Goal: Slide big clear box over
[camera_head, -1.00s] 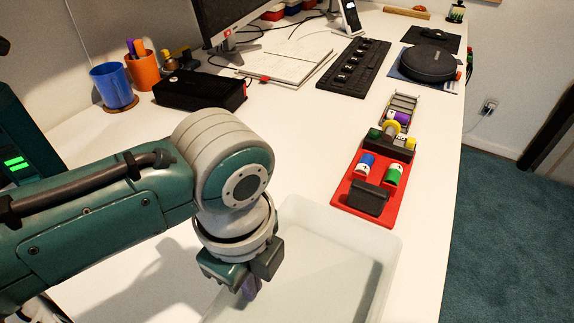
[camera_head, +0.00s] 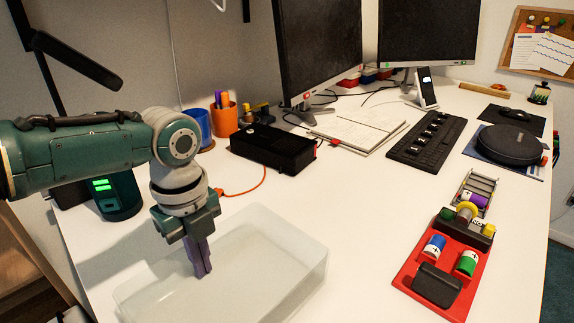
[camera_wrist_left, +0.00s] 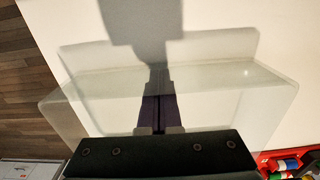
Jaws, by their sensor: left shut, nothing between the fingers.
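The big clear box (camera_head: 290,262), a shallow see-through open tub, lies on the white desk near its front left part. It also shows in the left wrist view (camera_wrist_left: 215,88), spread around my fingers. My left gripper (camera_head: 203,275) points down with its purple fingers closed together and nothing between them. The fingertips appear within the box's outline, nearer its left half. I cannot tell whether they touch a wall or the floor of the box. In the left wrist view the gripper (camera_wrist_left: 158,118) shows as two closed fingers. My right gripper is out of view.
A red tray (camera_head: 405,278) with batteries stands right of the box, with a bare strip between. Behind are a black box (camera_head: 272,148), an orange cable (camera_head: 262,180), a notebook (camera_head: 360,130) and a keyboard (camera_head: 428,142). A dark green device (camera_head: 118,195) stands at the left.

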